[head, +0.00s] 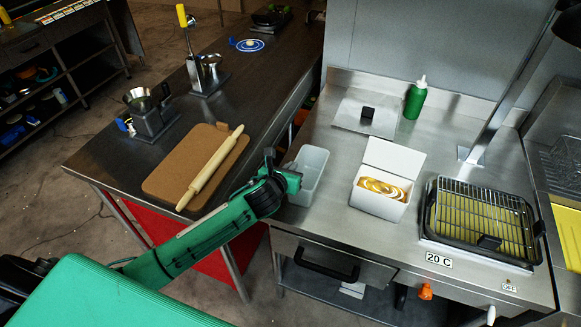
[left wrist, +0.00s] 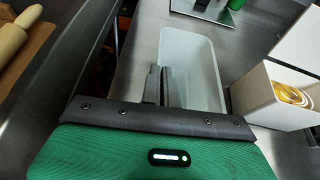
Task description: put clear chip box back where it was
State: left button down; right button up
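The clear chip box (head: 312,168) is a translucent, empty-looking open bin at the left side of the steel counter. It also shows in the left wrist view (left wrist: 198,62). My left gripper (head: 277,170) is at the box's near left side. In the left wrist view its two fingers (left wrist: 160,86) are close together over the box's left wall and look shut on it. The lower near part of the box is hidden by the gripper. I cannot tell whether the box touches the counter. My right gripper is not in view.
A white box with tortillas (head: 382,184) stands right of the clear box, and a griddle with a wire rack (head: 480,222) is farther right. A rolling pin (head: 210,168) lies on a board on the left table.

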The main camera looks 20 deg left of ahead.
pick_arm(q)
jog(key=shift+f, duration=0.15)
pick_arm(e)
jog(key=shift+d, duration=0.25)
pick_arm(q)
jog(key=c, duration=1.7)
grip_release()
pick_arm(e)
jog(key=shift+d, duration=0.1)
